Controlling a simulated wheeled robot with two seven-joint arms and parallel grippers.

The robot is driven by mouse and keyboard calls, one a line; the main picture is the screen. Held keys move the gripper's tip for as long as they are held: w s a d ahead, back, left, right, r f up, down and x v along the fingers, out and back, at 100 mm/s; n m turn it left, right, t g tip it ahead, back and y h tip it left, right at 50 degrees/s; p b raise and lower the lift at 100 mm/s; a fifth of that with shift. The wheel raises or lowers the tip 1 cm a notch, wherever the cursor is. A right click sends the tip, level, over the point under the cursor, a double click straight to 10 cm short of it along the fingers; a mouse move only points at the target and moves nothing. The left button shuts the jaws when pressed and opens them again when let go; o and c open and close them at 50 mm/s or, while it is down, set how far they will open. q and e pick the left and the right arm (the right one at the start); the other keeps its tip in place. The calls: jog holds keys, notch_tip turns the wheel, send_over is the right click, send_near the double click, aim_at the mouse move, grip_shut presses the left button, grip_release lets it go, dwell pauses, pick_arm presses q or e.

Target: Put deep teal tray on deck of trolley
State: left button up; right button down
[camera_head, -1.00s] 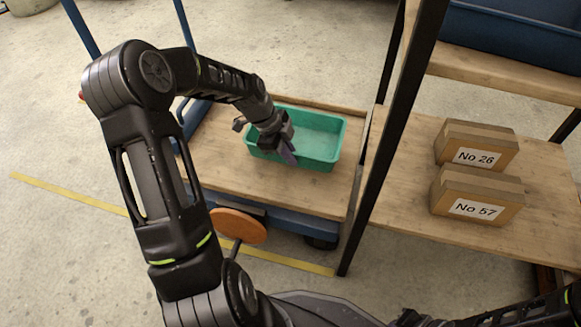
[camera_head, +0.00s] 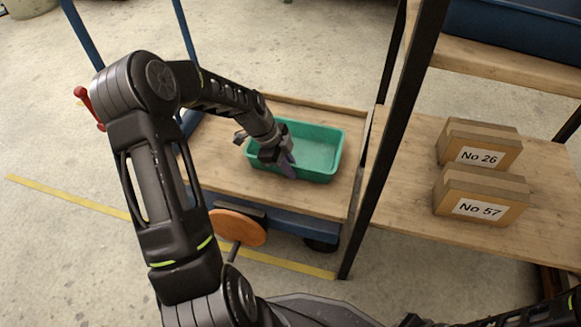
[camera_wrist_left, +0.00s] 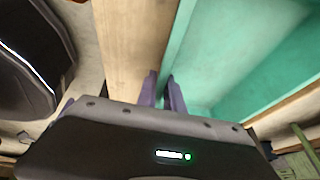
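The deep teal tray (camera_head: 318,150) is an open green-teal box over the wooden deck of the trolley (camera_head: 225,165), towards its right side. It looks level, at or just above the boards; I cannot tell whether it touches them. My left gripper (camera_head: 287,163) is at the tray's near left side in the head view. In the left wrist view its purple fingers (camera_wrist_left: 162,92) straddle the wall of the tray (camera_wrist_left: 205,75), one inside and one outside, closed on it. The arm hides part of the deck. My right gripper is not in view.
A wooden shelf rack with a dark post (camera_head: 385,150) stands close to the trolley's right. It bears two cartons, No 26 (camera_head: 480,150) and No 57 (camera_head: 482,196), and a blue bin (camera_head: 520,35) above. An orange disc (camera_head: 238,227) is at the trolley's near side. Deck left of the tray is bare.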

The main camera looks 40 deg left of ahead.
pick_arm(q)
jog(key=shift+o, duration=1.4)
jog(key=p+v, duration=0.5)
jog(key=v, duration=0.7)
